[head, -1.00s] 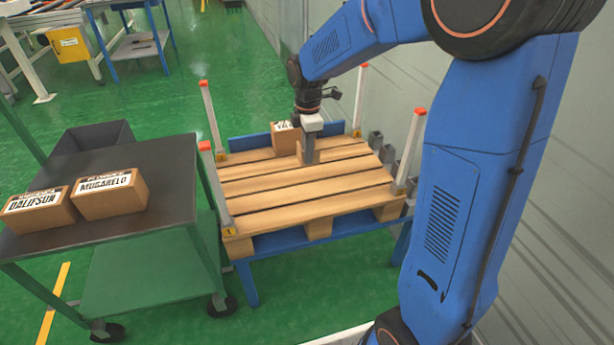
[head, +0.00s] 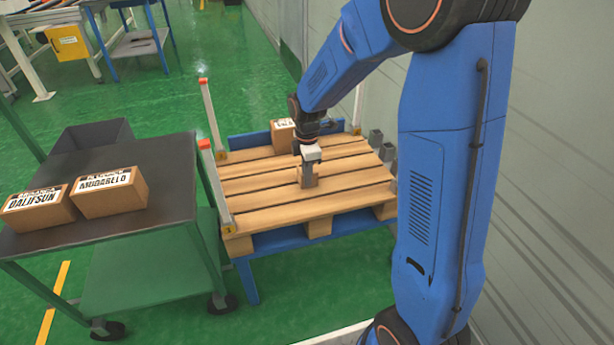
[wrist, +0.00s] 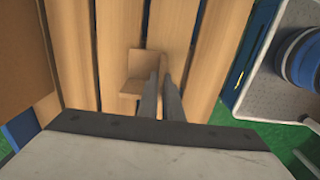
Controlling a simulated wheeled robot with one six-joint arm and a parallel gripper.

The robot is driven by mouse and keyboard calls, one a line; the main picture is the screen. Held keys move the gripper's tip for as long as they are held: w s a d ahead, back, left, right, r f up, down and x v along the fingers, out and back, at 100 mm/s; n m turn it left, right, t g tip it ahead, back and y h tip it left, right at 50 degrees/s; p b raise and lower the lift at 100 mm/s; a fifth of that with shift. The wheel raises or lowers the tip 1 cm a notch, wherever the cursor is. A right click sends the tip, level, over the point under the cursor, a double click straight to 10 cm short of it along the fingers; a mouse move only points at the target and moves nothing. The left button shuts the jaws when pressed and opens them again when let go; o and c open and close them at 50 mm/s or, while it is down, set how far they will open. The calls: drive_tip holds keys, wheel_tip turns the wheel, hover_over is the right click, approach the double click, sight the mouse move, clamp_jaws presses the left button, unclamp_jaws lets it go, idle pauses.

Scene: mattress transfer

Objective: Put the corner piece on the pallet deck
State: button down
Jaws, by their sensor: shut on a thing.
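The corner piece is a small tan L-shaped part, seen in the wrist view (wrist: 143,66) at the fingertips and partly visible in the head view (head: 299,172). My gripper (head: 308,184) points down over the middle of the pallet deck (head: 270,203) and is shut on the corner piece. The two dark fingers show in the wrist view (wrist: 160,92), at the piece's right side. The piece is at or very close to the deck's planks; I cannot tell whether it touches them. My gripper hides part of it in the head view.
A labelled carton (head: 283,132) stands at the back of the deck. Red-tipped posts (head: 214,185) rise at the pallet's corners. A trolley (head: 150,225) on the left holds two cartons (head: 110,192). Grey blocks (head: 376,139) stand beyond the right edge. The front planks are clear.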

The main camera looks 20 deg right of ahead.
drive_tip(key=c, duration=1.9)
unclamp_jaws()
drive_tip(key=shift+f, duration=0.1)
drive_tip(key=shift+c, duration=0.2)
wheel_tip(320, 180, up, 12)
drive_tip(key=s+d+r+m+t, duration=0.15)
drive_tip(key=s+r+m, duration=0.25)
drive_tip(key=s, duration=0.4)
drive_tip(key=s+d+r+m+t, duration=0.1)
drive_tip(key=s+d+r+m, duration=0.3)
drive_tip(key=s, duration=0.4)
drive_tip(key=s+d+f+m+t, duration=0.1)
drive_tip(key=s+d+m+t, duration=0.1)
drive_tip(key=s+m, duration=0.8)
drive_tip(key=shift+s, duration=2.55)
